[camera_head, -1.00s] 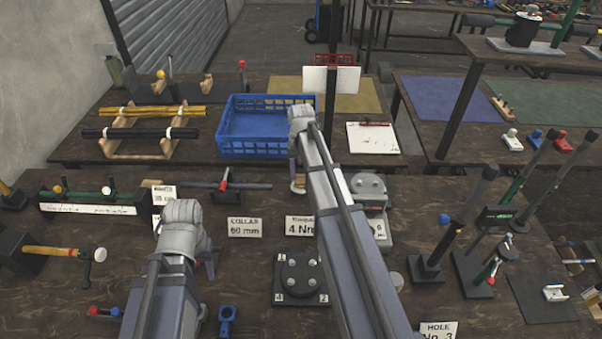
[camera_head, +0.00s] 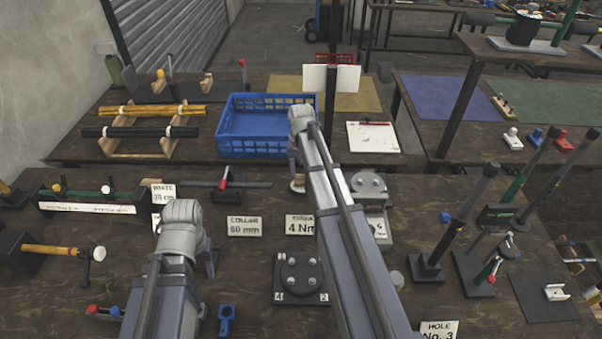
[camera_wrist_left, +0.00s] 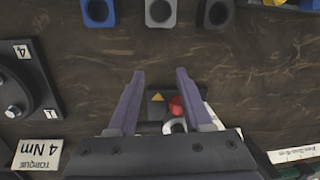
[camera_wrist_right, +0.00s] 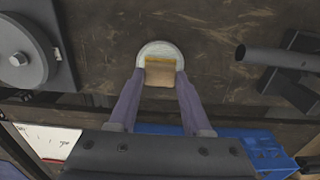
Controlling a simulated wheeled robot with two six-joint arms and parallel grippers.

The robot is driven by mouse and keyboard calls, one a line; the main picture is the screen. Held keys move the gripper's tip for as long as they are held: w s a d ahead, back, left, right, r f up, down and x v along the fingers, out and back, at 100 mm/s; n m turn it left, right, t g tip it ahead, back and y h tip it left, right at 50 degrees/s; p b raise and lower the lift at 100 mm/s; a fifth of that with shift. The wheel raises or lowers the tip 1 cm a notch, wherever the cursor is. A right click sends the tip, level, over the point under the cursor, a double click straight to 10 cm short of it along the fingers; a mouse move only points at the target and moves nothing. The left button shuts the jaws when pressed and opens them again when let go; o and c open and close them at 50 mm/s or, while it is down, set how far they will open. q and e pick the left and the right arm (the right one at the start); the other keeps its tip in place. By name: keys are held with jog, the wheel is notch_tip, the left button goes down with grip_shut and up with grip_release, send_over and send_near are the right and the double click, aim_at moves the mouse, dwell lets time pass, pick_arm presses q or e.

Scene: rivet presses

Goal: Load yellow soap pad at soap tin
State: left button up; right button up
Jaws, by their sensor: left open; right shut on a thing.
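In the right wrist view my right gripper (camera_wrist_right: 160,76) is shut on the yellow soap pad (camera_wrist_right: 161,76), a tan block with a yellow strip along its far edge. A round, pale soap tin (camera_wrist_right: 157,48) shows directly behind the pad, partly covered by it. I cannot tell whether pad and tin touch. In the head view the tin (camera_head: 298,187) is a small pale disc below the right gripper, in front of the blue crate. My left gripper (camera_wrist_left: 158,78) is open and empty above the table. A dark block with a yellow triangle and red knob (camera_wrist_left: 176,106) shows between its fingers.
The blue crate (camera_head: 222,148) stands behind the tin. A round metal device (camera_head: 369,184) is right of my right gripper. A black torque plate (camera_head: 301,277) and sign cards stand in front. Bare tabletop lies between the left gripper and the torque plate.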

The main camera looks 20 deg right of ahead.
aim_at(301, 176)
dwell(0.6)
notch_tip(301, 176, up, 7)
jog(key=p, duration=0.7)
pick_arm(q)
notch_tip(301, 176, up, 7)
